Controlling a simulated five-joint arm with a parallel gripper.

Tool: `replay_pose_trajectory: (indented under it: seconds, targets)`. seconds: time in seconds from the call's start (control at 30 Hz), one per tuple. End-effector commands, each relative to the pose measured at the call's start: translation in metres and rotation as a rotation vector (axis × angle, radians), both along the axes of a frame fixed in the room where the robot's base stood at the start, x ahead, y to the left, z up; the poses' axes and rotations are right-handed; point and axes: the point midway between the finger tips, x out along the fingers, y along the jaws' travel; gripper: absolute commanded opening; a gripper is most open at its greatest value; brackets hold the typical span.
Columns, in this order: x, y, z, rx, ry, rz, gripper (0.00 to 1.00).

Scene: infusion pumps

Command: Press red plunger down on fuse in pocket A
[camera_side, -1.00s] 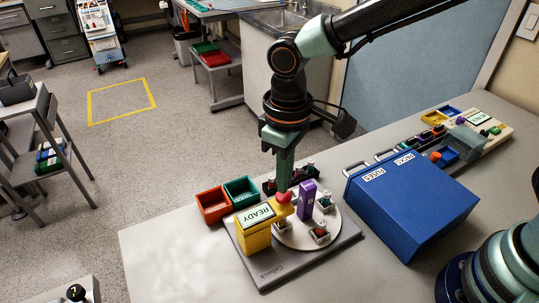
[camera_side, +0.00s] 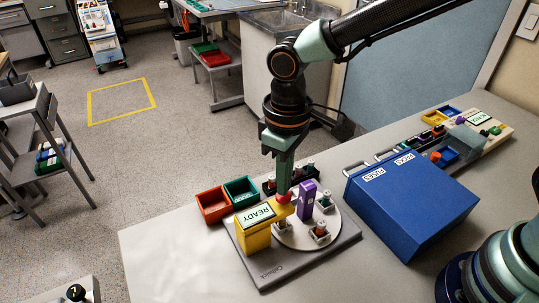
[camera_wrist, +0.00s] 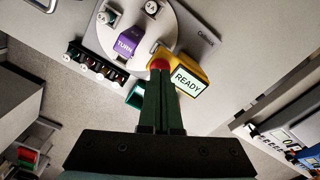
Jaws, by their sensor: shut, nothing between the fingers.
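The red plunger (camera_side: 284,198) sits at the end of the yellow press unit, whose screen reads READY (camera_side: 259,215). The plunger also shows in the wrist view (camera_wrist: 159,64). My gripper (camera_side: 285,190) is shut and empty, pointing down, with its fingertips on top of the plunger. It also shows in the wrist view (camera_wrist: 162,72), where the fingertips meet the red cap. A round white turntable (camera_side: 296,240) lies beneath, on a grey base. Pocket A and any fuse under the plunger are hidden by the yellow unit and my gripper.
A purple TURN block (camera_side: 307,200) stands on the turntable, close beside my gripper. Pockets with fuses (camera_side: 320,232) stand around it. Red (camera_side: 213,207) and green (camera_side: 241,190) bins and a black rack (camera_side: 301,171) are behind. A large blue box (camera_side: 412,208) stands to the right.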

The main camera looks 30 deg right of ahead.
Motion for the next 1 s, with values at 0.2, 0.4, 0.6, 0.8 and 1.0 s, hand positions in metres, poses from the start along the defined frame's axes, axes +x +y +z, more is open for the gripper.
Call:
replay_pose_trajectory:
  seconds: [0.2,0.4,0.6,0.8,1.0]
  targets:
    - [0.0,0.0,-0.004,-0.001,0.002,0.0,0.0]
    - [0.0,0.0,-0.008,0.0,0.001,0.0,0.0]
    - [0.0,0.0,-0.012,0.0,0.001,0.0,0.0]
    - [0.0,0.0,-0.015,-0.001,0.002,0.0,0.0]
    - [0.0,0.0,-0.017,-0.001,0.002,0.0,0.0]
